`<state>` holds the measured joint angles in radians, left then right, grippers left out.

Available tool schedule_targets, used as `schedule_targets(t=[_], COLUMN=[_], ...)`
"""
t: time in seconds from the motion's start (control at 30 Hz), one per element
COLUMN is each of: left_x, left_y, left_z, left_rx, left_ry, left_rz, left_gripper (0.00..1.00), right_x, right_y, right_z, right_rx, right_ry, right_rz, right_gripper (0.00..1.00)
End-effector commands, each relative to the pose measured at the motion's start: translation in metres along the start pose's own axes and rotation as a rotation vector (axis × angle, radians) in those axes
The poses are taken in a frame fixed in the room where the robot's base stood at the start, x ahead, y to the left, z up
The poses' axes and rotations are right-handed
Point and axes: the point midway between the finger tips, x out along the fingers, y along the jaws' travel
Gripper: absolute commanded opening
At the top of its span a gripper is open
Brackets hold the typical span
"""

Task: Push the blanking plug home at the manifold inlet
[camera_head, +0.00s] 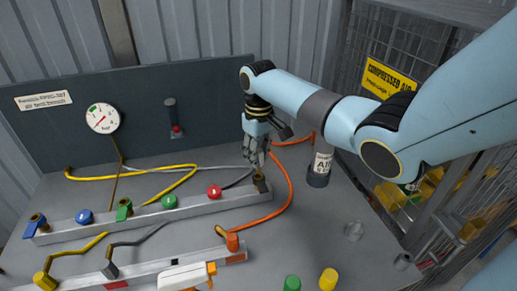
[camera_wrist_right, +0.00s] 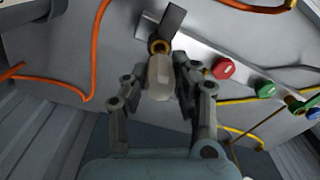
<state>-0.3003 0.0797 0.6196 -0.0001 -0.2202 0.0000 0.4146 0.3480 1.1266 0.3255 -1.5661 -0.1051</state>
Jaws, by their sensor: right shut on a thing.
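My right gripper (camera_head: 256,162) points down over the right end of the upper pale manifold bar (camera_head: 190,208). In the right wrist view its fingers (camera_wrist_right: 160,90) are shut on a pale grey, rounded blanking plug (camera_wrist_right: 160,76). The plug's far end is at or just short of the brass ring of the manifold inlet (camera_wrist_right: 158,46), which sits by a dark grey tab. I cannot tell whether it has entered the ring. The inlet (camera_head: 260,183) also shows in the head view just below the fingertips, where the fingers hide the plug. My left gripper is not in view.
A red cap (camera_head: 214,191) and a green cap (camera_head: 170,201) sit along the bar. An orange hose (camera_head: 289,190) curves close on the right, beside a dark-based air cylinder (camera_head: 319,168). A lower bar (camera_head: 140,273) and a white-and-orange object (camera_head: 186,276) lie in front.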

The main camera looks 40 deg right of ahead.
Motion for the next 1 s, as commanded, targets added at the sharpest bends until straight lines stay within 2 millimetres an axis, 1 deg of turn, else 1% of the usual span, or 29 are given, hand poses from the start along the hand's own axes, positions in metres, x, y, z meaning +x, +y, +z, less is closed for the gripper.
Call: schedule_targets(t=[0.37,1.0], left_x=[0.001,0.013], left_y=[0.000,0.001], left_z=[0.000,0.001], left_rx=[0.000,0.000], left_ry=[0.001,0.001], left_rz=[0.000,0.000], left_gripper=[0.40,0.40], right_x=[0.001,0.022], right_y=[0.000,0.000], right_z=[0.000,0.000], right_rx=[0.000,0.000], right_ry=[0.000,0.000], right_rz=[0.000,0.000], right_gripper=[0.00,0.00])
